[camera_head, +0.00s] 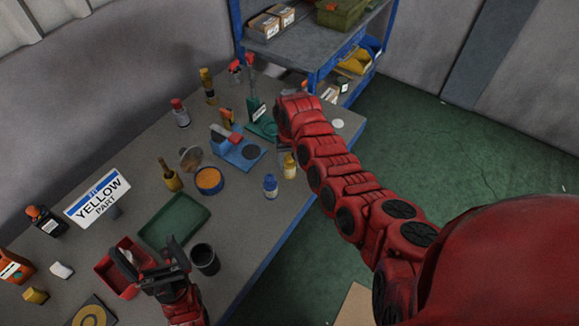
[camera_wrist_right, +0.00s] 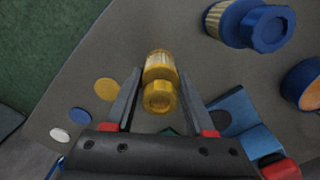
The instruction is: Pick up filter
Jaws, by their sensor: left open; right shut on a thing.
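The yellow filter (camera_head: 290,165) stands on the grey workbench, in front of the end of my right arm. In the right wrist view the yellow filter (camera_wrist_right: 160,97) is between the two fingers of my right gripper (camera_wrist_right: 160,72), which is shut on it. My right fingers are mostly hidden in the head view. A blue filter (camera_head: 270,186) stands to its left and nearer; it also shows at the top right of the right wrist view (camera_wrist_right: 268,28). My left gripper (camera_head: 165,265) is open over the bench beside a red tray (camera_head: 107,271).
A sign reading "YELLOW PART" (camera_head: 97,198) stands at the left. A green tray (camera_head: 174,221), a black cup (camera_head: 205,259), an orange-filled round container (camera_head: 209,181) and a blue fixture (camera_head: 238,149) occupy the bench. A blue shelf (camera_head: 318,60) stands behind.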

